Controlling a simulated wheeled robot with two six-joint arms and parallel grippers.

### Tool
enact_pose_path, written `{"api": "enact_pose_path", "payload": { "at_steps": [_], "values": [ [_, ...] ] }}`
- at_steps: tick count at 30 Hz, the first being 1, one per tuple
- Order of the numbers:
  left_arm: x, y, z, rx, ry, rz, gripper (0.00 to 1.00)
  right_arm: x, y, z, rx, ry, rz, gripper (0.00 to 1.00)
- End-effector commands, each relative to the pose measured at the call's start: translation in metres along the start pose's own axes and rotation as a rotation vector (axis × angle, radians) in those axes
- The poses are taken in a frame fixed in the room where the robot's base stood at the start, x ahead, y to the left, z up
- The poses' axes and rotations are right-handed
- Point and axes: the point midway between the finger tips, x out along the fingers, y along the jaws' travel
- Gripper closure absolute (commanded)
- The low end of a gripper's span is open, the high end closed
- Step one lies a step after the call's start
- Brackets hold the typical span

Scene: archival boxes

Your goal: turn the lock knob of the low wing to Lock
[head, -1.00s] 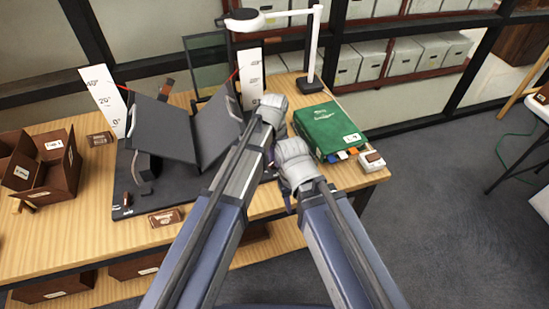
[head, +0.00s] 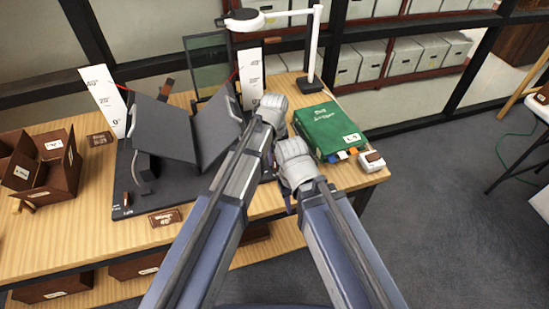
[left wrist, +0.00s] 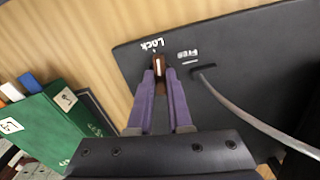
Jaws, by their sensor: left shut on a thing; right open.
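The book cradle's grey base (head: 185,196) carries two dark wings, a left one (head: 165,128) and a right one (head: 219,135). In the left wrist view a small brown lock knob (left wrist: 158,62) with a pale line sits between the "Lock" label (left wrist: 152,44) and the "Free" label (left wrist: 188,56). Its pale line points roughly toward Lock. My left gripper (left wrist: 160,74) is shut on this knob; the fingers hide its sides. In the head view my left arm hides the knob. My right gripper (head: 289,200) is open beside the left one, mostly hidden by its own wrist.
A green book (head: 328,132) lies right of the cradle, with a small white device (head: 371,161) near the table edge. A white lamp (head: 313,50) stands behind. Angle scales (head: 104,98) flank the wings. Brown boxes (head: 62,170) stand at the left. Another knob (head: 127,199) is at the base's front left.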

Motion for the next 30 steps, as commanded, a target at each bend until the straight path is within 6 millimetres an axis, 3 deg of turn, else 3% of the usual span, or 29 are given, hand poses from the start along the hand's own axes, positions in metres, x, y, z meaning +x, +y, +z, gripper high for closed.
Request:
{"api": "enact_pose_path", "payload": {
  "at_steps": [12,29,30],
  "values": [
    [0.0001,0.0,0.0002,-0.173,0.0,0.0,1.0,0.0001,0.0,0.0,0.0,0.0,0.0,0.58],
    [0.0001,0.0,0.0002,-0.199,0.0,0.0,1.0,0.0001,0.0,0.0,0.0,0.0,0.0,0.58],
    [0.0001,-0.0001,0.0002,-0.199,0.0,0.0,0.8,0.0001,0.0,0.0,0.0,0.0,0.0,0.58]
  ]
}}
